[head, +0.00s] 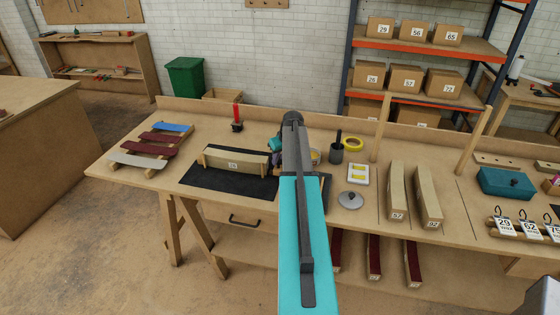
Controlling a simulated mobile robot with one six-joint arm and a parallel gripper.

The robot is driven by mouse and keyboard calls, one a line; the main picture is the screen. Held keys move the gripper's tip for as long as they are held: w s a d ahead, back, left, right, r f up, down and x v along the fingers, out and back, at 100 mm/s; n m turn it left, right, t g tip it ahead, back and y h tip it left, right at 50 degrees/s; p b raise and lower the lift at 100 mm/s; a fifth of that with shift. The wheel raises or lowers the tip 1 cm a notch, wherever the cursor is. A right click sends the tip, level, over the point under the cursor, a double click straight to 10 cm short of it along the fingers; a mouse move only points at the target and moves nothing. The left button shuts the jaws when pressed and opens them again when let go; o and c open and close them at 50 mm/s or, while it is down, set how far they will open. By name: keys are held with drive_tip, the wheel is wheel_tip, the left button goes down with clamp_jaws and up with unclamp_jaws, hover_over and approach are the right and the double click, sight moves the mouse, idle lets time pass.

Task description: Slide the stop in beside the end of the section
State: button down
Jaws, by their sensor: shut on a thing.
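The section (222,165) is a pale, curved wooden piece with a small number label, lying on a black mat (205,182) on the bench. My arm reaches forward over the bench and hides the area just right of the section. My gripper (274,156) shows only in part at the arm's left edge, close to the section's right end. It is shut on the stop, which is mostly hidden. I cannot tell whether the stop touches the section or the mat.
A red clamp-like tool (237,117) stands behind the section. Curved coloured strips (165,138) lie at the left.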

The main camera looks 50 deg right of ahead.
drive_tip(key=c, duration=1.5)
unclamp_jaws()
drive_tip(key=shift+s, duration=0.2)
drive_tip(key=shift+c, duration=0.2)
drive_tip(key=shift+d, duration=0.1)
drive_tip(key=shift+r, duration=0.15)
drive_tip(key=b+v, duration=0.3)
drive_tip(key=v, duration=1)
drive_tip(key=shift+r+b, duration=0.2)
drive_tip(key=shift+b, duration=0.15)
drive_tip(key=shift+s, duration=0.1)
